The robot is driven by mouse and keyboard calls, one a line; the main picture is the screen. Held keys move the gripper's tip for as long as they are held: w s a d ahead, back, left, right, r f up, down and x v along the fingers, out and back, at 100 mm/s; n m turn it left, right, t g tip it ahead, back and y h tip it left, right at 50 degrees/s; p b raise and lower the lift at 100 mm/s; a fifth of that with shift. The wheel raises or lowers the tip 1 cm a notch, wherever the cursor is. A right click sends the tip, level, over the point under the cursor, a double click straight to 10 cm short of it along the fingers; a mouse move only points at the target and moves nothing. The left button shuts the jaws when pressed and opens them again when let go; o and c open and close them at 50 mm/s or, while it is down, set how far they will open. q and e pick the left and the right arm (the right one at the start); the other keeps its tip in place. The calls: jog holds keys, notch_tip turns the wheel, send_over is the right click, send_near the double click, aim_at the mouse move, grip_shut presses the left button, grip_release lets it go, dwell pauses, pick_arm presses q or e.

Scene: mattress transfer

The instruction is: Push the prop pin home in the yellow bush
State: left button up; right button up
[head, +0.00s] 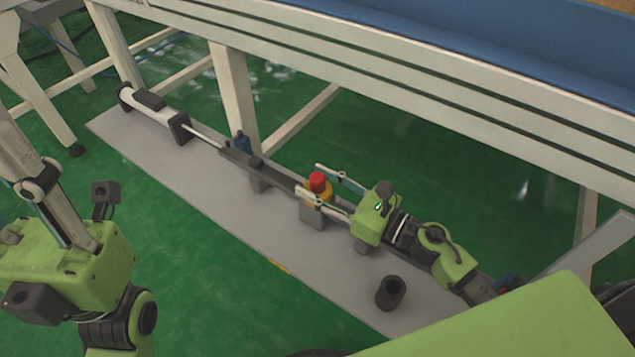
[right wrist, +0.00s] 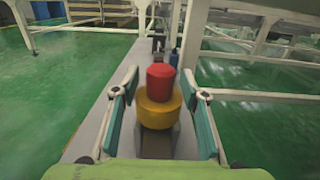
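In the right wrist view the red pin head (right wrist: 161,77) stands over the bush (right wrist: 160,106), centred between my fingers. My right gripper (head: 308,178) is open, with one finger on each side of the pin and bush; gaps show on both sides. The pin's shaft is hidden inside the bush. Only part of my left gripper (head: 40,180) shows at the left edge, away from the pin; its fingertips are out of view.
A long grey plate (head: 245,215) lies on the green floor. On it are a cylinder with a rod (head: 155,110), a dark bar (head: 240,160), a blue part (head: 242,143) and a dark hollow cylinder (head: 390,293). A white frame (head: 400,60) with legs stands behind and above.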

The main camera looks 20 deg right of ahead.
notch_tip(320, 180, up, 9)
jog(key=shift+a+r, duration=0.1)
jog(key=shift+a, duration=0.05)
jog(key=shift+r, duration=0.35)
dwell(0.4)
jog(key=shift+r, duration=0.1)
dwell(0.3)
